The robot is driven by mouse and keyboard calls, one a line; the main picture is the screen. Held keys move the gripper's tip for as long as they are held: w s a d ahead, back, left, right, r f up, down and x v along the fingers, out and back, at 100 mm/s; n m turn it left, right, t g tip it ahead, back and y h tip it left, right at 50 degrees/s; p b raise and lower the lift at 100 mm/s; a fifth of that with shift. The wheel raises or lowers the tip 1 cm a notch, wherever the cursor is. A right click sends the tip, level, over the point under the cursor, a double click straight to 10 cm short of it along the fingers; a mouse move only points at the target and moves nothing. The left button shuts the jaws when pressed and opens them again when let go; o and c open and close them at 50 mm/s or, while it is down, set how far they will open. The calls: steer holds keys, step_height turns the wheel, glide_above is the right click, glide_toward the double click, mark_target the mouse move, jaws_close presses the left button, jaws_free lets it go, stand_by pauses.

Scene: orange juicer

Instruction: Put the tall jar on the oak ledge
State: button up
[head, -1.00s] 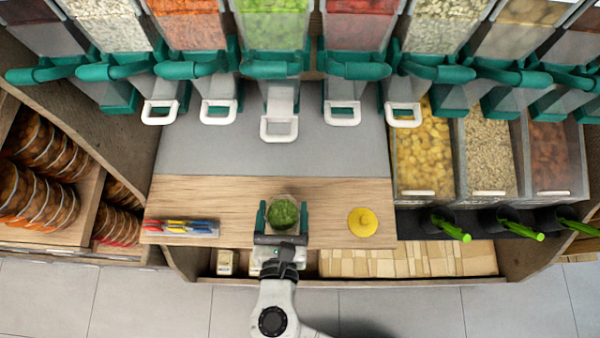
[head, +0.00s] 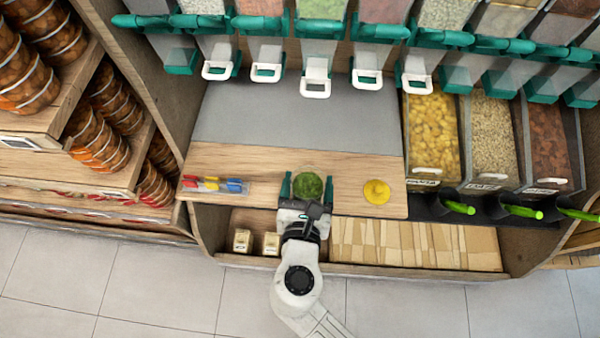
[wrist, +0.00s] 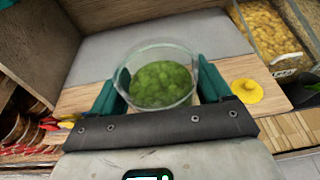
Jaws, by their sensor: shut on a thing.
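The clear jar with green contents (head: 309,187) stands upright between the teal fingers of my gripper (head: 307,187). The jar's open top and green filling also show in the wrist view (wrist: 160,82). My gripper is shut on its sides. In the head view the jar overlaps the front part of the oak ledge (head: 260,165). I cannot tell whether its base touches the wood, as its lower part is hidden behind my gripper in the wrist view. A yellow round lid (head: 377,191) lies on the ledge to the right of the jar.
A clear tray of coloured pieces (head: 214,185) lies at the ledge's left end. Dispensers with white handles (head: 316,90) hang behind, over a grey surface (head: 290,120). Bins with green-handled scoops (head: 460,207) stand right. Bare wood lies between tray and jar.

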mark_target(300, 176)
steer(key=w, duration=0.1)
steer(key=w+a+f, duration=0.1)
steer(key=w, duration=0.1)
steer(key=shift+w+a+f, duration=0.3)
steer(key=shift+a, duration=0.05)
steer(key=shift+w+a+f+b, duration=0.3)
steer(key=shift+w+f, duration=0.4)
steer(key=shift+f, duration=0.75)
steer(key=shift+w+a+f+b, duration=0.35)
steer(key=shift+w+f, duration=0.35)
steer(key=shift+f, duration=0.8)
steer(key=shift+w+a+f+b, duration=0.3)
steer(key=shift+w+f, duration=0.4)
steer(key=shift+f, duration=0.75)
steer(key=shift+f, duration=0.2)
steer(key=o, duration=1.4)
steer(key=shift+d, duration=0.1)
